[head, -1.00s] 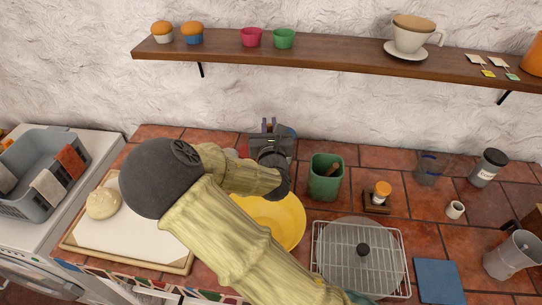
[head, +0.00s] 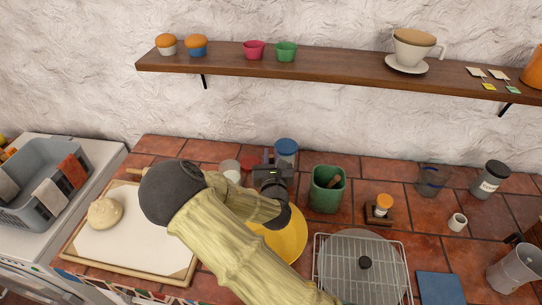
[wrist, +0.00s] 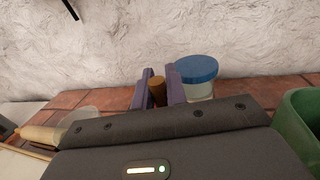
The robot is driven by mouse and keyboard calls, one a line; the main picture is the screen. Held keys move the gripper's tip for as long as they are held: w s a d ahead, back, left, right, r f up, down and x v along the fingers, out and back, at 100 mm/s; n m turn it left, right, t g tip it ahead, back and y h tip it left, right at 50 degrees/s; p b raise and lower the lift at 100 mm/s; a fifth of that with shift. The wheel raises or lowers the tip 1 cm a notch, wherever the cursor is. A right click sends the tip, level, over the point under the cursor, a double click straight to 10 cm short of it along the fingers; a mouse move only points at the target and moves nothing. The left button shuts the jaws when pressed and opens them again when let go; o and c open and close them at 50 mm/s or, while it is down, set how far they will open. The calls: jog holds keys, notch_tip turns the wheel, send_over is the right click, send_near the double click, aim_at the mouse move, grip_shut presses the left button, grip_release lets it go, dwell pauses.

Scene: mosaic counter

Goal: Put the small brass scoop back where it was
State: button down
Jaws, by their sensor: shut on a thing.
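My gripper (wrist: 158,76) has its two purple fingers shut on a brown-gold, rounded piece, the small brass scoop (wrist: 158,92). Only a short part of the scoop shows between the fingers; the rest is hidden. In the head view my gripper (head: 272,172) is over the back of the counter, behind the yellow bowl (head: 290,240), and its dark body hides the fingers and the scoop. A blue-lidded jar (head: 286,150) stands just behind it; in the wrist view the jar (wrist: 198,78) is right of the fingers. I cannot tell whether the scoop touches anything.
A green canister (head: 326,190) stands close on the right of my gripper. A red-lidded jar (head: 250,162) and a pale-lidded jar (head: 230,168) stand on the left. A wire rack (head: 360,270) lies in front at right. The shelf (head: 330,67) runs above.

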jog(key=c, duration=1.4)
grip_release()
jog(key=shift+f, duration=0.1)
jog(key=s+p, duration=0.2)
jog(key=s, duration=0.1)
jog(key=s+p, duration=0.2)
jog(key=s, duration=0.2)
jog(key=s+p, duration=0.1)
jog(key=s, duration=0.2)
jog(key=shift+s+a+r+p, duration=0.15)
jog(key=shift+s+r+p, duration=0.15)
jog(key=shift+r+p, duration=0.1)
jog(key=shift+s+p, duration=0.4)
jog(key=shift+p, duration=0.4)
jog(key=shift+s+f+p, duration=0.25)
jog(key=shift+s+p, duration=0.1)
jog(key=shift+p, duration=0.15)
jog(key=shift+d, duration=0.2)
